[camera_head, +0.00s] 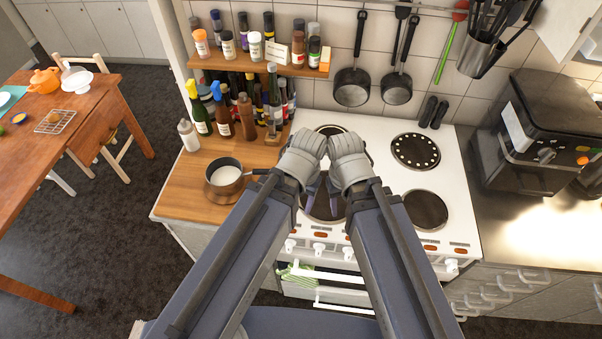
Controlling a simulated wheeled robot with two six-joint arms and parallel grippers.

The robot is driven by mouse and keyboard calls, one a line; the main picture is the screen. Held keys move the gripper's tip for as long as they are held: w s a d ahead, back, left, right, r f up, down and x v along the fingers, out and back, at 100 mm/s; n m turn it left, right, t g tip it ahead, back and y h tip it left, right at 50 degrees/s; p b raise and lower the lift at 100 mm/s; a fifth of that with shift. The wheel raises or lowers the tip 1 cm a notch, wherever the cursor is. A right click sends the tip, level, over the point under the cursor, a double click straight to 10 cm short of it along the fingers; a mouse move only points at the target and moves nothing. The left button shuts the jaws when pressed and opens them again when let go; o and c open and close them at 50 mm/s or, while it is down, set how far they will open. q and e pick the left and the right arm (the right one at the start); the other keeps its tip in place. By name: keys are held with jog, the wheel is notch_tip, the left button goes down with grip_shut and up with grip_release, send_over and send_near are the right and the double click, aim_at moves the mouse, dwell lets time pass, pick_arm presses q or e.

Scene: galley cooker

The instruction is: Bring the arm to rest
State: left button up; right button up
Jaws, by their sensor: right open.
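My two arms reach up from the bottom of the head view and meet over the white cooker (386,140). My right gripper (336,187) is open and hangs over the cooker, with nothing seen in it. My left gripper (313,188) is close beside it on the left. Its fingers are mostly hidden by my wrist, so I cannot tell whether it is open or shut. The wrists and forearms cover part of the left hotplates and of the cooker's front.
A saucepan (225,192) with white contents stands on the wooden counter (184,184), left of the cooker. Bottles and a spice shelf (250,65) are behind it. Pans (352,88) hang on the tiled wall. A black appliance (548,120) stands right. The right hotplates are bare.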

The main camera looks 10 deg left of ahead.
pick_arm(q)
notch_tip(320, 180, down, 11)
jog(key=b, duration=1)
jog(key=shift+r, duration=0.15)
pick_arm(e)
notch_tip(320, 180, down, 11)
jog(key=shift+r, duration=0.15)
pick_arm(q)
jog(key=shift+r, duration=0.2)
pick_arm(e)
jog(key=shift+r, duration=0.2)
